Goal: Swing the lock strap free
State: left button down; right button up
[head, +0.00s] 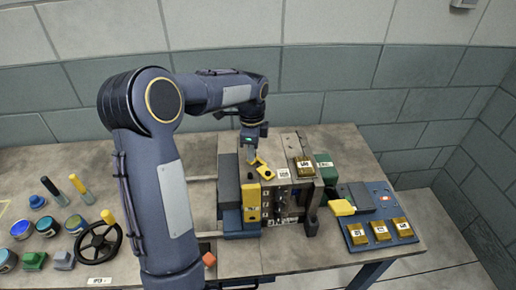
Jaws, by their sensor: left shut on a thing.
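My left gripper (252,155) points down over the mould on the bench, its fingers shut at a small yellow piece (264,170) on top of the mould. This piece looks like the lock strap. The fingers partly hide it, and its exact angle is hard to tell. The mould has a grey front plate (284,199) with labels, and a yellow upright block (250,201) and dark blue blocks on its left. My right gripper is out of view.
A handwheel (98,243) with a yellow knob and several paint pots stand at the bench's left. A blue panel (376,218) with brass labelled blocks and a yellow-handled piece (342,207) is at the right. A green box (325,168) stands behind the mould's right side.

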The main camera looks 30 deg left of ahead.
pick_arm(q)
jog(key=w+m, duration=0.1)
jog(key=w+d+m+p, duration=0.1)
jog(key=m, duration=0.1)
jog(key=shift+w+r, duration=0.1)
jog(key=shift+w+d+m+p, duration=0.35)
jog(key=shift+m+p, duration=0.05)
jog(key=shift+m, duration=0.45)
jog(key=shift+w+d+m+p, duration=0.3)
jog(key=shift+d+m+p, duration=0.1)
jog(key=shift+m, duration=0.45)
jog(key=c, duration=1.2)
grip_release()
jog(key=shift+c, duration=0.2)
notch_tip(320, 180, up, 8)
jog(key=shift+b, duration=0.4)
jog(key=shift+f, duration=0.2)
